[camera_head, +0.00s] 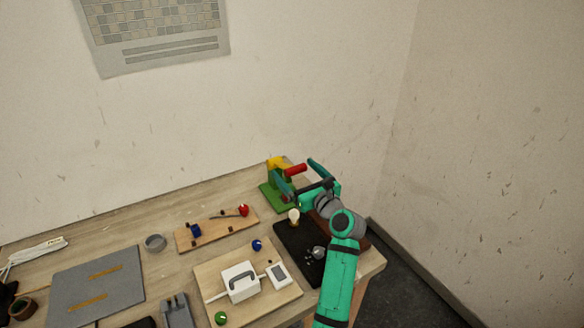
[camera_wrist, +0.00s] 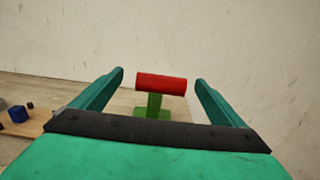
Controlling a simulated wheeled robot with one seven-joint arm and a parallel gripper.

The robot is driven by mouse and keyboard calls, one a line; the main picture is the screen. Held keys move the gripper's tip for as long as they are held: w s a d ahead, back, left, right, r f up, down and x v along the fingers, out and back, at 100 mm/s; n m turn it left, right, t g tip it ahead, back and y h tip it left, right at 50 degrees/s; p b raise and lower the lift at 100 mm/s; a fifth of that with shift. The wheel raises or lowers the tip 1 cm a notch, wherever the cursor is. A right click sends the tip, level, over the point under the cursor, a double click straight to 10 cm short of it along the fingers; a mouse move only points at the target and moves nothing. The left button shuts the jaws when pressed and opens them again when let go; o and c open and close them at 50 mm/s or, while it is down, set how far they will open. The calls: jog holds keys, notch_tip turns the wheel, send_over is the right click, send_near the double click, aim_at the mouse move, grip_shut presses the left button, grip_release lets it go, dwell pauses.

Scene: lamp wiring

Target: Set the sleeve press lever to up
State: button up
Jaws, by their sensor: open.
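The sleeve press (camera_head: 272,166) stands at the back right of the table, with a yellow upper part and a green base (camera_head: 270,200). Its lever ends in a red handle (camera_head: 297,168). In the wrist view the red bar handle (camera_wrist: 161,84) lies crosswise, with a green part (camera_wrist: 150,104) below it. My gripper (camera_head: 295,172) is open at the press. In the wrist view its two fingers (camera_wrist: 160,77) stand on either side of the handle, with a gap at each end. My gripper hides part of the press in the head view.
A black tray (camera_head: 290,240) with a bulb (camera_head: 293,215) lies below my arm. A wooden board (camera_head: 218,230) with a red ball and blue block lies left of the press. Another board (camera_head: 205,280) carries a white box (camera_head: 240,282). The wall stands close behind.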

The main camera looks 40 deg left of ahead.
jog(key=v, duration=0.7)
jog(key=shift+d, duration=0.25)
jog(key=shift+c, duration=0.6)
